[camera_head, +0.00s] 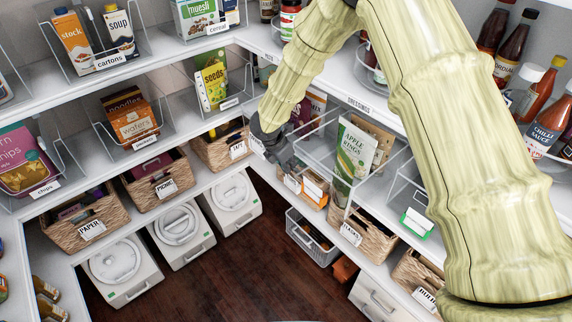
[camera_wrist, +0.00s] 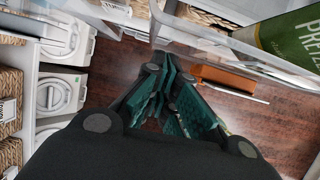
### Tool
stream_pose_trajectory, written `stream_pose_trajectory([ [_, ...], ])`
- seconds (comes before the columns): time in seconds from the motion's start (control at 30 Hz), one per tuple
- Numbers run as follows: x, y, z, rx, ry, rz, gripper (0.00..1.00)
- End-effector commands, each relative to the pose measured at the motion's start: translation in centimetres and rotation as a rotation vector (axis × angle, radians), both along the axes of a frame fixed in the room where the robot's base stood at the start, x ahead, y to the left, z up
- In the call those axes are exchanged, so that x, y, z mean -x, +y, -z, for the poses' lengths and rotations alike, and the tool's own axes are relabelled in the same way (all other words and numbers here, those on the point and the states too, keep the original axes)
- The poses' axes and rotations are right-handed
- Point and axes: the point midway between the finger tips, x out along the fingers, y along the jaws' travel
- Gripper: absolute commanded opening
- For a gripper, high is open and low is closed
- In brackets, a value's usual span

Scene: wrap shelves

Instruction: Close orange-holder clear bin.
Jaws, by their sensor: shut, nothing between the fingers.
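The clear bin (camera_head: 318,152) with the orange label holder (camera_head: 315,188) stands out from the middle shelf on the right. A green Apple Rings bag (camera_head: 354,152) stands in or just behind it; I cannot tell which. In the wrist view the clear bin's rim (camera_wrist: 205,36) crosses the top. My gripper (camera_head: 284,161) is shut and empty, at the bin's left front, close to the orange holder. It also shows in the wrist view (camera_wrist: 170,88), with its dark teal fingers together. I cannot tell whether it touches the bin.
Another clear bin has a green holder (camera_head: 416,222) to the right. Wicker baskets (camera_head: 362,238) line the shelf below. A grey crate (camera_head: 312,238) stands lower down. Bottles (camera_head: 541,128) fill the upper right shelf. The wooden floor (camera_head: 235,275) is clear in the middle.

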Motion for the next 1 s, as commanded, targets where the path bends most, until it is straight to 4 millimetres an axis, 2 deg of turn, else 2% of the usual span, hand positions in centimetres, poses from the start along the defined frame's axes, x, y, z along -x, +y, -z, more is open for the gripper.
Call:
stream_pose_trajectory([
  [0.27, -0.1, -0.2, 0.0, 0.0, 0.0, 0.001, 0.0],
  [0.47, -1.0, -1.3, 0.2, -0.002, -0.001, 0.001, 0.0],
  [1.0, -6.3, -8.8, 0.2, -0.002, -0.001, 0.003, 0.0],
])
